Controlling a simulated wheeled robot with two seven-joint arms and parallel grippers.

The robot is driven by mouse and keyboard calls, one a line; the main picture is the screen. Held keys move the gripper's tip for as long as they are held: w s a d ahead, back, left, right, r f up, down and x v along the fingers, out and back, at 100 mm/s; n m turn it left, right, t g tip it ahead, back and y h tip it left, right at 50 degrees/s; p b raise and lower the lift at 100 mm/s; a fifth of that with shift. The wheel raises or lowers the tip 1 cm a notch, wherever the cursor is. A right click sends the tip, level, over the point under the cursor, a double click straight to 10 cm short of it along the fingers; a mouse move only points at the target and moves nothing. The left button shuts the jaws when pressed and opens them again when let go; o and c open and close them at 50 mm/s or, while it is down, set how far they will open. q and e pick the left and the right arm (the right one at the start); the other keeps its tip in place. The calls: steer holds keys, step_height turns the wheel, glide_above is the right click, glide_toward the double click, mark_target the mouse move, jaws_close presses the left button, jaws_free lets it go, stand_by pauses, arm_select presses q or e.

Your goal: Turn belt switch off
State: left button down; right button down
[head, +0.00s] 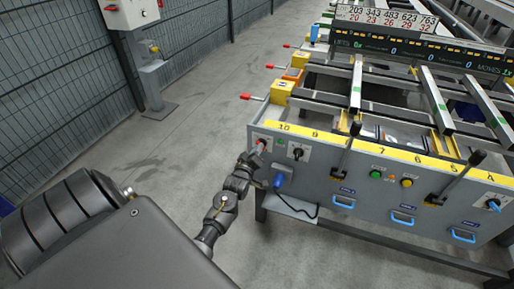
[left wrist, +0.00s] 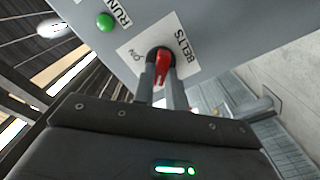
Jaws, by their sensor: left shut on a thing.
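The belt switch is a red knob (left wrist: 163,62) on a white plate (left wrist: 133,50) marked BELTS in the left wrist view. Lettering that looks like ON stands to the left of the knob. In the head view the red knob (head: 261,144) shows at the left end of the table's grey front panel. My left gripper (left wrist: 162,72) is shut on the knob, with one finger on each side of it; in the head view the gripper (head: 257,155) is at the panel. My right gripper is not in view.
A green lamp (left wrist: 105,20) marked RUN sits beside the switch plate. On the panel are a black rotary knob (head: 297,153), a green button (head: 375,174), a yellow button (head: 407,182) and several blue handles. A blue plug (head: 278,181) with a cable hangs just below the gripper.

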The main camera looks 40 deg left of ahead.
arm_select(q)
steer(key=c, duration=1.4)
jaws_free()
steer(key=shift+c, duration=0.2)
steer(key=v, duration=1)
steer(key=shift+s+d, duration=0.2)
steer(key=shift+s, duration=0.15)
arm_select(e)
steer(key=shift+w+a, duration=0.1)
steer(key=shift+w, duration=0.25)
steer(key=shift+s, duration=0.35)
